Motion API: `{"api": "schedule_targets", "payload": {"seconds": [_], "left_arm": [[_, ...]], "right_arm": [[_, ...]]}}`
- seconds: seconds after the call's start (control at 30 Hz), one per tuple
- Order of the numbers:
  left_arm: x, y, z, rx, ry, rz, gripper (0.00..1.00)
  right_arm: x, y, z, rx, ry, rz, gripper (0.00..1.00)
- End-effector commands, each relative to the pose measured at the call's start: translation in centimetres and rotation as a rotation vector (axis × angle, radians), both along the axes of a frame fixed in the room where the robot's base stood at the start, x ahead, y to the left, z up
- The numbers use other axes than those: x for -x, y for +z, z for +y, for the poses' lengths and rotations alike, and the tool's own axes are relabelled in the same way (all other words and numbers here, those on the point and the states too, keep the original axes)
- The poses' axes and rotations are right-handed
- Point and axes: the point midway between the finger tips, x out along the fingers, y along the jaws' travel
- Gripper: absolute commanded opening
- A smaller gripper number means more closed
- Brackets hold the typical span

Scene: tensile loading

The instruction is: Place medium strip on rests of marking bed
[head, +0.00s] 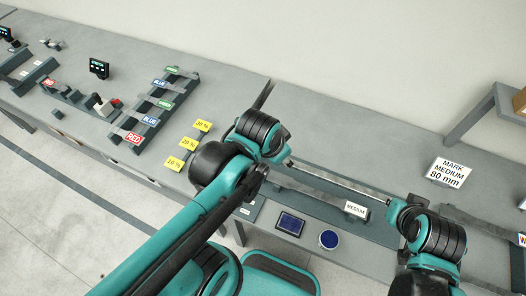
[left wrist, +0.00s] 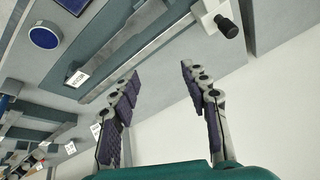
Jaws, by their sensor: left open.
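A long thin pale metal strip (head: 340,185), which looks like the medium strip, lies above a dark bed with a MEDIUM label (head: 356,210) at its right part. The strip also crosses the left wrist view (left wrist: 150,48). The MEDIUM label shows there too (left wrist: 77,77). My left gripper (left wrist: 158,78) is open and empty, its fingers apart, with the strip beyond them. In the head view its fingers are hidden behind my arm. My right arm comes in at the lower right near the strip's right end; its fingers cannot be made out. I cannot tell which fixture is the marking bed.
A white MARK MEDIUM 80 mm sign (head: 449,172) stands at the right. A blue disc (head: 329,240) and a dark blue panel (head: 290,223) are at the front edge. Yellow tags (head: 188,143) and a labelled rack (head: 155,108) are at the left. A black knob (left wrist: 228,25) shows beyond the strip.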

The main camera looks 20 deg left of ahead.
Motion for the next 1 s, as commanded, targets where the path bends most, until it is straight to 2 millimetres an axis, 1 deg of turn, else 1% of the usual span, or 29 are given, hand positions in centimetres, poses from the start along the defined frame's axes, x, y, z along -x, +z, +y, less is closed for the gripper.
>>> {"api": "schedule_targets", "payload": {"seconds": [0.03, 0.1, 0.23, 0.37, 0.57, 0.67, 0.77, 0.87, 1.0], "left_arm": [[0.8, 0.1, 1.3, 0.038, 0.104, -0.039, 0.46], [1.4, 0.3, 2.6, 0.09, 0.224, -0.088, 0.46], [2.0, 0.5, 4.0, 0.154, 0.364, -0.147, 0.46], [2.2, 0.5, 4.4, 0.179, 0.41, -0.168, 0.46], [2.2, 0.6, 4.4, 0.18, 0.41, -0.167, 0.46], [2.2, 0.3, 4.4, 0.179, 0.409, -0.167, 0.46], [2.2, -1.0, 4.4, 0.179, 0.409, -0.166, 0.46], [2.2, -3.3, 4.4, 0.179, 0.409, -0.166, 0.46], [2.2, -7.3, 4.4, 0.178, 0.408, -0.166, 0.46]], "right_arm": [[0.0, 0.0, 0.0, 0.0, 0.0, 0.0, 0.0], [0.0, 0.0, 0.0, 0.0, 0.0, 0.0, 0.0], [0.0, 0.0, 0.0, 0.0, 0.0, 0.0, 0.0], [0.0, 0.0, 0.0, 0.0, 0.0, 0.0, 0.0], [0.0, 0.0, 0.0, 0.0, 0.0, 0.0, 0.0], [0.0, -0.3, 0.0, 0.0, 0.0, 0.0, 0.0], [0.0, -1.6, 0.0, 0.0, 0.0, 0.0, 0.0], [0.0, -3.9, 0.0, 0.0, 0.0, 0.0, 0.0], [0.0, -7.8, 0.0, 0.0, 0.0, 0.0, 0.0]]}}
